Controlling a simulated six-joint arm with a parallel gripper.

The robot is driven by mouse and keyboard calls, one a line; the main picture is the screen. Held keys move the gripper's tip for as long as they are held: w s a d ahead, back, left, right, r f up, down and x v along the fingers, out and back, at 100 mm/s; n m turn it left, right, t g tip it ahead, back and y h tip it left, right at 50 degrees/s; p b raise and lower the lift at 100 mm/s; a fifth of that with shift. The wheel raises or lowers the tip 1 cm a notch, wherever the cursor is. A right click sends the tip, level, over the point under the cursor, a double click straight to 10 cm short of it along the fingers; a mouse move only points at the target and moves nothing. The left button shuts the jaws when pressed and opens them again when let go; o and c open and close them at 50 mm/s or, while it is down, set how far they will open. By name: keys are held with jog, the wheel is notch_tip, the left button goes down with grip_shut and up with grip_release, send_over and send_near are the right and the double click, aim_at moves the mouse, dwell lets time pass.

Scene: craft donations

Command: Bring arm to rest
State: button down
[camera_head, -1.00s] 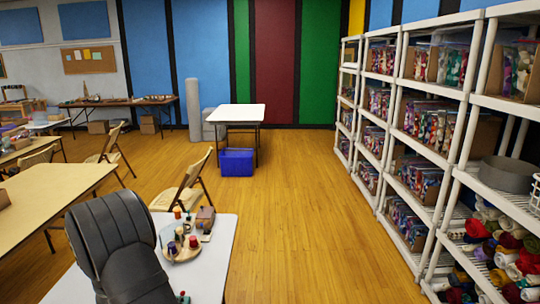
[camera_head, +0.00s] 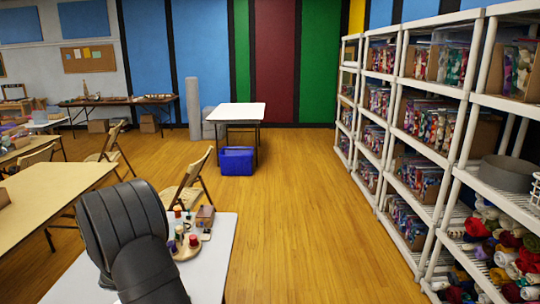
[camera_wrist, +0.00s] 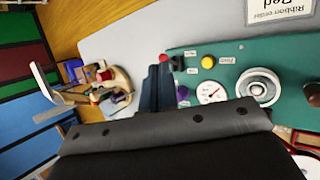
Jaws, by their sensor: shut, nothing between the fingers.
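My gripper (camera_wrist: 157,88) shows in the wrist view with its two dark fingers together and nothing between them. It is over the white table (camera_wrist: 135,42), between a round wooden tray of spools (camera_wrist: 122,84) on the left and a green panel (camera_wrist: 228,62) on the right. In the head view my dark arm rises at the lower left, over the white table (camera_head: 212,270); the fingers are hidden there. The tray (camera_head: 186,254) stands just right of the arm, with spools and a small brown box (camera_head: 205,216) near it.
The green panel has coloured buttons, a white gauge (camera_wrist: 211,92) and a round dial (camera_wrist: 258,87). A "Ribbon order Red" card (camera_wrist: 280,10) lies beside it. A folding chair (camera_head: 187,182) is behind the table. White shelves (camera_head: 465,130) stand right; the floor between is clear.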

notch_tip(320, 180, up, 6)
jog(key=a+m+g+y, duration=0.1)
jog(key=m+g+y, duration=0.3)
jog(key=m, duration=1.3)
jog(key=g, duration=0.2)
jog(key=shift+w+a+g, duration=0.15)
jog(key=shift+w+g, duration=0.05)
jog(key=shift+g, duration=0.2)
jog(key=shift+r, duration=0.1)
